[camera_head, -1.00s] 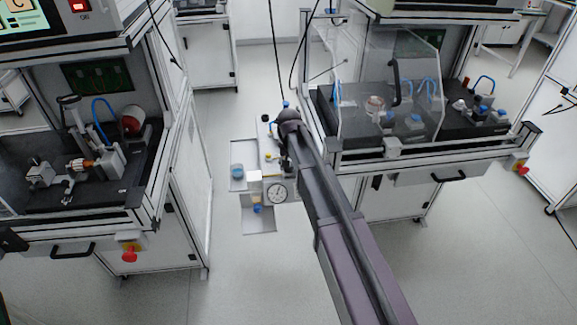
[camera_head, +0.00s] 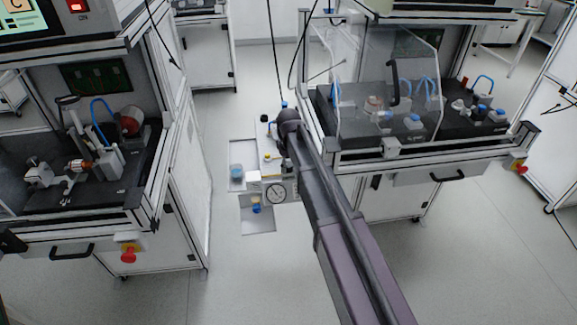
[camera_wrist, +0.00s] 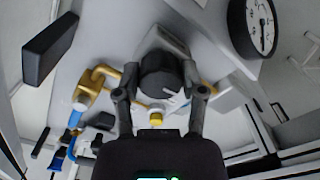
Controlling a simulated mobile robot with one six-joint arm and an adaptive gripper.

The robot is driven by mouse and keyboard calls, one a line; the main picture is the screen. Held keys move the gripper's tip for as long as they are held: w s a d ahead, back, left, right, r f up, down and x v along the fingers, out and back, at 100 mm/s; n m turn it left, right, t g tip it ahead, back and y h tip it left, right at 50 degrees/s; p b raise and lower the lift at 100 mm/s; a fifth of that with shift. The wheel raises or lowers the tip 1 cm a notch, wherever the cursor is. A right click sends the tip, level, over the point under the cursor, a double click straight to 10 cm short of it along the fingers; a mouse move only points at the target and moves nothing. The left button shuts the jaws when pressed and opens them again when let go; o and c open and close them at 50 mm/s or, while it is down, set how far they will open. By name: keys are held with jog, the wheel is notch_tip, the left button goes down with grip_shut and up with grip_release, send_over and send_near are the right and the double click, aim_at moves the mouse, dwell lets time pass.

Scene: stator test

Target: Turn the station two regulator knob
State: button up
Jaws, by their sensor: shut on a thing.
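The regulator knob (camera_wrist: 160,76) is a dark round knob with a pale mark on its face, in the middle of the wrist view. My gripper (camera_wrist: 161,92) has one finger on each side of it and is shut on it. The knob sits beside a round pressure gauge (camera_wrist: 262,24) with a white dial. In the head view my arm hides the knob and the gripper's fingers.
Brass fittings and a blue tube (camera_wrist: 75,118) lie left of the knob, with a dark block (camera_wrist: 49,47) beyond. The left station (camera_head: 75,190) and the right station with its clear guard (camera_head: 385,85) flank the unit. Grey floor is open in front.

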jog(key=shift+n, duration=0.8)
jog(key=o, duration=1.1)
jog(key=shift+o, duration=0.2)
jog(key=shift+m, duration=0.5)
